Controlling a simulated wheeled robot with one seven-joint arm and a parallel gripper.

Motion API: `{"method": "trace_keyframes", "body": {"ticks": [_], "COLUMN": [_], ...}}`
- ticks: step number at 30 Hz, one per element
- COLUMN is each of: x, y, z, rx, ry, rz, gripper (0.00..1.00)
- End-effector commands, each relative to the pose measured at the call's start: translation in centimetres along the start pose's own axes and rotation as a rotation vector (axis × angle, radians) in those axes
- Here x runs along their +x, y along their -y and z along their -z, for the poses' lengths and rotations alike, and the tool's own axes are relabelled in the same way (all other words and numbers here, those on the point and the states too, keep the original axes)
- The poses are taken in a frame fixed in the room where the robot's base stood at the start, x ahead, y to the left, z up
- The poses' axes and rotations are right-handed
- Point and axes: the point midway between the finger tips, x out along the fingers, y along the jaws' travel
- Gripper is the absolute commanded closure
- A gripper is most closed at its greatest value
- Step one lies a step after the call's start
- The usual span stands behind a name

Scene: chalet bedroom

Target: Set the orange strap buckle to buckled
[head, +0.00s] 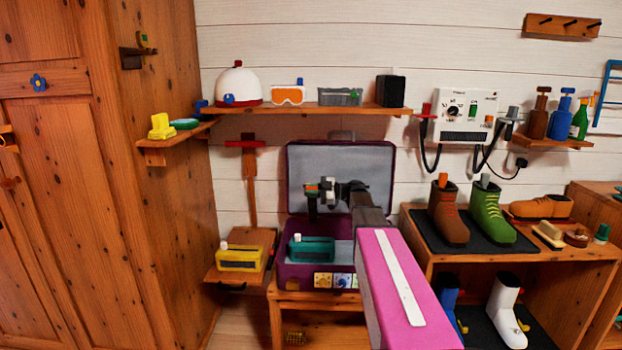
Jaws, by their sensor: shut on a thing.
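My gripper (314,192) is in front of the raised grey lid lining of an open purple case (295,277). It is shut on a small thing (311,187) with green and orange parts. The thing is too small to name, and I cannot tell whether it is the orange buckle. My gripper is apart from this strap. I cannot make out an orange buckle or its state.
A teal box-like device (311,250) is in the case. A yellow one (238,258) stands on a low wooden shelf to the left. An upper shelf (300,109) holds a helmet and goggles. The boot rack (520,255) is at right, the wardrobe (85,190) at left.

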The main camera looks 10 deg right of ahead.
Motion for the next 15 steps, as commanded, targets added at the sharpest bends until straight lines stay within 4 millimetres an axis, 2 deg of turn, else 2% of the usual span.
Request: {"method": "trace_keyframes", "body": {"ticks": [1,6,15], "x": [-0.1,-0.1,-0.1], "y": [2.1,6.7,12.6], "z": [0.3,-0.3,-2.3], "rx": [-0.041,-0.193,-0.403], "ry": [0.0,-0.001,-0.001], "rz": [0.0,0.0,0.0], "gripper": [1.0,1.0,1.0]}}
